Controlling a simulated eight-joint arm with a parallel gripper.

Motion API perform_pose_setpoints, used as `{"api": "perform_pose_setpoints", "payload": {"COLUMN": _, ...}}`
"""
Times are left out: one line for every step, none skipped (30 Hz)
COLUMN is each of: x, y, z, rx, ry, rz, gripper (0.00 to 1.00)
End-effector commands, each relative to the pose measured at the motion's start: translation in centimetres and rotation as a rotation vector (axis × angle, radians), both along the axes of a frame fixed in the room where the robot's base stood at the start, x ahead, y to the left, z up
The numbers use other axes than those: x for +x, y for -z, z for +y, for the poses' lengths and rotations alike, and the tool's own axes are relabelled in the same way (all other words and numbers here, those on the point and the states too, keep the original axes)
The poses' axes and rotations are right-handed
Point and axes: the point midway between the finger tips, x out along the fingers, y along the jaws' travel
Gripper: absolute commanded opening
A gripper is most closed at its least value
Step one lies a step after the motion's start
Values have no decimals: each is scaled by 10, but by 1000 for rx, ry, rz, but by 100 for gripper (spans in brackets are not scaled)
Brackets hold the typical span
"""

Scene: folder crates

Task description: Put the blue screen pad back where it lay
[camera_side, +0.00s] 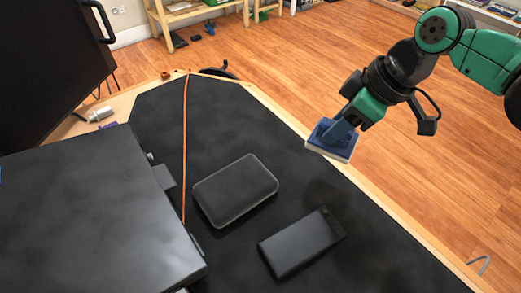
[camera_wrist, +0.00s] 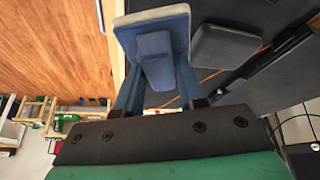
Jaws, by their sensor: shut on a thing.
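The blue screen pad (camera_side: 333,150) has a blue handle and a white edge along its underside. My gripper (camera_side: 343,130) is shut on its handle. In the side view the pad appears above the right part of the dark mat, near the wooden border, and slightly tilted. Its exact height is hard to tell. In the wrist view the pad (camera_wrist: 150,22) sits between the two blue fingers of my gripper (camera_wrist: 160,88), which close on its handle from both sides.
A dark rounded case (camera_side: 236,192) and a flat black device (camera_side: 301,243) lie on the black mat (camera_side: 285,150). An orange cord (camera_side: 185,140) runs along the mat. A large dark box (camera_side: 90,215) fills the left. The mat's far part is mostly clear.

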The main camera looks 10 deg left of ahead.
Motion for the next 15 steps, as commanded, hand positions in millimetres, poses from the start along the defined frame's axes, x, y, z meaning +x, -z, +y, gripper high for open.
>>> {"api": "perform_pose_setpoints", "payload": {"x": 0, "y": 13, "z": 0, "rx": 0, "ry": 1, "rz": 0, "gripper": 0}}
{"api": "perform_pose_setpoints", "payload": {"x": 0, "y": 19, "z": 0, "rx": 0, "ry": 1, "rz": 0, "gripper": 0}}
{"api": "perform_pose_setpoints", "payload": {"x": 0, "y": 27, "z": 0, "rx": 0, "ry": 1, "rz": 0, "gripper": 0}}
{"api": "perform_pose_setpoints", "payload": {"x": 0, "y": 32, "z": 0, "rx": 0, "ry": 1, "rz": 0, "gripper": 0}}
{"api": "perform_pose_setpoints", "payload": {"x": 0, "y": 37, "z": 0, "rx": 0, "ry": 1, "rz": 0, "gripper": 0}}
{"api": "perform_pose_setpoints", "payload": {"x": 0, "y": 42, "z": 0, "rx": 0, "ry": 1, "rz": 0, "gripper": 0}}
{"api": "perform_pose_setpoints", "payload": {"x": 1, "y": 45, "z": 0, "rx": 0, "ry": 1, "rz": 0, "gripper": 0}}
{"api": "perform_pose_setpoints", "payload": {"x": 1, "y": 47, "z": 0, "rx": 0, "ry": 1, "rz": 0, "gripper": 0}}
{"api": "perform_pose_setpoints", "payload": {"x": 0, "y": 49, "z": 0, "rx": 0, "ry": 1, "rz": 0, "gripper": 0}}
{"api": "perform_pose_setpoints", "payload": {"x": 0, "y": 52, "z": 0, "rx": 0, "ry": 1, "rz": 0, "gripper": 0}}
{"api": "perform_pose_setpoints", "payload": {"x": 0, "y": 55, "z": 0, "rx": 0, "ry": 1, "rz": 0, "gripper": 0}}
{"api": "perform_pose_setpoints", "payload": {"x": 0, "y": 61, "z": 0, "rx": 0, "ry": 1, "rz": 0, "gripper": 0}}
{"api": "perform_pose_setpoints", "payload": {"x": 0, "y": 66, "z": 0, "rx": 0, "ry": 1, "rz": 0, "gripper": 0}}
{"api": "perform_pose_setpoints", "payload": {"x": 1, "y": 71, "z": 0, "rx": 0, "ry": 1, "rz": 0, "gripper": 0}}
{"api": "perform_pose_setpoints", "payload": {"x": 1, "y": 77, "z": 0, "rx": 0, "ry": 1, "rz": 0, "gripper": 0}}
